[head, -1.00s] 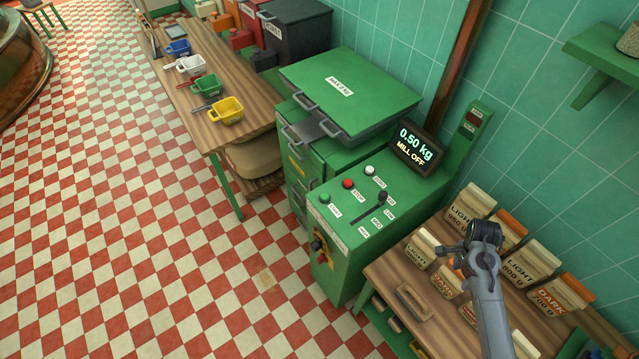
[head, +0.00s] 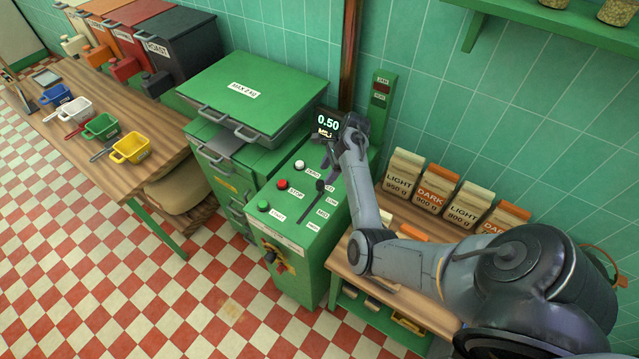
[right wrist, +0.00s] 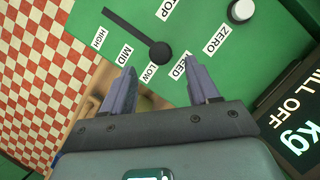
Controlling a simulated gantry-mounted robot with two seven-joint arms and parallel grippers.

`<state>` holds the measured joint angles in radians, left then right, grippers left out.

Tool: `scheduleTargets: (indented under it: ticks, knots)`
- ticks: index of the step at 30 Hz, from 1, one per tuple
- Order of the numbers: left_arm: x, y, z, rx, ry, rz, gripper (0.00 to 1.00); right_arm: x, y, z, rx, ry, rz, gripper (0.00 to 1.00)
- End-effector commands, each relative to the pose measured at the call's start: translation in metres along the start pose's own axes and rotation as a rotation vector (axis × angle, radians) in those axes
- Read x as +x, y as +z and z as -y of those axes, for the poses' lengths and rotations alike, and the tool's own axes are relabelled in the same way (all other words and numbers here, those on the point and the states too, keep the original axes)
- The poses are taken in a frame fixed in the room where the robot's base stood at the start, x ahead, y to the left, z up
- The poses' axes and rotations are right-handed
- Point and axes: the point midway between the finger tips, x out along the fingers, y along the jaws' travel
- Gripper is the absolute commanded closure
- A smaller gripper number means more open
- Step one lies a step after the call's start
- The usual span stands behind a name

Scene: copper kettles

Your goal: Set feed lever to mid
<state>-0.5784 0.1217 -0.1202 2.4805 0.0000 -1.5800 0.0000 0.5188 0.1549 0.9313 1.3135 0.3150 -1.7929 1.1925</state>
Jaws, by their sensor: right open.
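The feed lever, a black knob (head: 320,185) at one end of a dark slot, stands on the green control panel (head: 280,222) of the machine. In the right wrist view the knob (right wrist: 160,53) is beside the LOW label (right wrist: 150,72); the MID label (right wrist: 125,56) and HIGH label (right wrist: 99,38) lie further along the slot. My right gripper (head: 328,160) is above the back of the panel. In the wrist view its fingers (right wrist: 161,71) are open and empty, with the knob just beyond the gap; contact cannot be told. My left gripper is not in view.
The panel also has a green start button (head: 263,206), a red stop button (head: 283,184) and a white zero button (head: 299,164). A display (head: 327,121) reading 0.50 is partly hidden by my arm. Coffee bags (head: 404,172) stand at right. A wooden table (head: 85,130) holds several scoops.

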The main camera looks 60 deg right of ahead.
Motion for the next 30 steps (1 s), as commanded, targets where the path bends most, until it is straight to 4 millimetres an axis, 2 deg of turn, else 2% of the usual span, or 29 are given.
scheduleTargets:
  ticks: [6,12,18,26,30]
  knots:
    - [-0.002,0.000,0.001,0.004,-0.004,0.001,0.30,0.036,0.001,-0.001,0.000,0.003,0.001,0.40]
    - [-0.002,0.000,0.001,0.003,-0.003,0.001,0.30,0.059,0.000,0.000,-0.002,0.001,0.000,0.40]
    - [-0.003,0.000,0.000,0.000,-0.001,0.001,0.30,0.068,0.000,0.000,-0.001,0.000,-0.001,0.40]
    - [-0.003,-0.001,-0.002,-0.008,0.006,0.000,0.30,0.069,0.000,0.000,-0.001,-0.001,-0.001,0.40]
    - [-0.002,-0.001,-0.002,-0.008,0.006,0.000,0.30,0.069,0.000,0.000,-0.001,0.000,-0.001,0.58]
